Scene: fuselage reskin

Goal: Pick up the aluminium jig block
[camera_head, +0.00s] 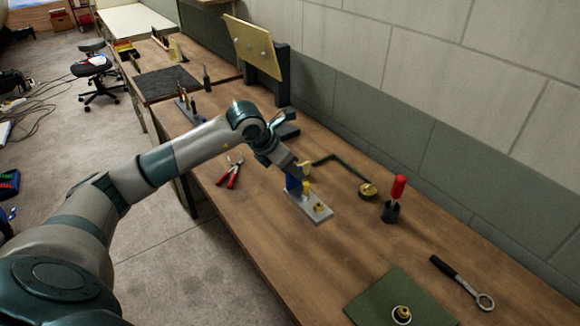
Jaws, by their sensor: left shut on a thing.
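The aluminium jig block (316,211) is a pale grey slab with yellow posts, in the middle of the bench in the head view. My left gripper (297,178) reaches in over the block's far-left end, pointing down, and is shut on it. A blue part shows at that end, right under the gripper. The fingertips and the exact contact are partly hidden. I cannot tell whether the block is clear of the bench top. My right gripper is out of view.
Red-handled pliers (231,172) lie left of the block. A dark bent rod with a brass disc (367,189) lies behind it. A red-handled tool (398,188) stands in a dark cup to the right. A green mat (385,300) and a ring-ended tool (463,283) lie nearer.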

